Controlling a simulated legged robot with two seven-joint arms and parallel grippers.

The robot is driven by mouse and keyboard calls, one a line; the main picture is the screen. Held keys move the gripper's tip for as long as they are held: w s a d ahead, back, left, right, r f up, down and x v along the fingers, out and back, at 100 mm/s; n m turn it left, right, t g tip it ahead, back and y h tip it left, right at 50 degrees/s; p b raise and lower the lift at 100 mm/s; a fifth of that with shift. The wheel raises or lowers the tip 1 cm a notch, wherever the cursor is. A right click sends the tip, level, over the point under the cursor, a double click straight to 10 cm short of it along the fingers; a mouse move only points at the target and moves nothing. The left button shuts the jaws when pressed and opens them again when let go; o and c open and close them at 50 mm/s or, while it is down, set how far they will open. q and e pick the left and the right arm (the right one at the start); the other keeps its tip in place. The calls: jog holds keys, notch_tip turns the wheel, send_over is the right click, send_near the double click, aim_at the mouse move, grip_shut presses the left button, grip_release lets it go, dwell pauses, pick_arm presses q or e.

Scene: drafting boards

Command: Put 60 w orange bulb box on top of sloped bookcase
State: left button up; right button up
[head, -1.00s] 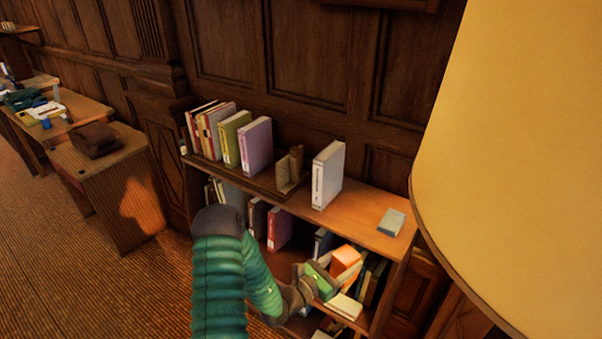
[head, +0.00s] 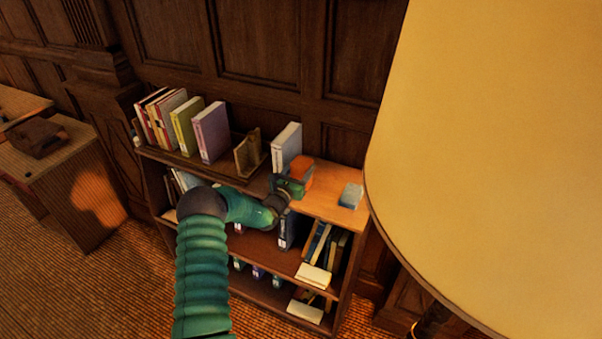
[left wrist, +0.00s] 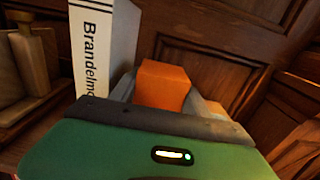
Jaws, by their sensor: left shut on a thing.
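The orange bulb box (head: 301,172) is held in my left gripper (head: 299,180), at the top of the bookcase (head: 331,206), just right of a white book. In the left wrist view the orange box (left wrist: 162,86) sits between the two grey fingers (left wrist: 165,95), which are shut on it. Its lower part is hidden behind the green gripper body, so I cannot tell whether it touches the bookcase top. My right gripper is not in view.
The white book (head: 286,147) stands close beside the gripper; its spine (left wrist: 97,45) shows in the wrist view. A pale blue box (head: 351,195) lies at the right end of the top. Several books and a wooden bookend (head: 248,153) stand left.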

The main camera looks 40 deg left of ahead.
aim_at(301, 175)
pick_arm(q)
jog(key=f, duration=0.2)
jog(key=f+p, duration=0.1)
jog(key=shift+w+a+f, duration=0.15)
jog(key=shift+w+f, duration=0.05)
jog(key=shift+w, duration=0.05)
jog(key=shift+d, duration=0.3)
jog(key=o, duration=1.3)
jog(key=shift+o, duration=1.1)
jog(key=shift+a, duration=0.1)
jog(key=shift+a+f, duration=0.1)
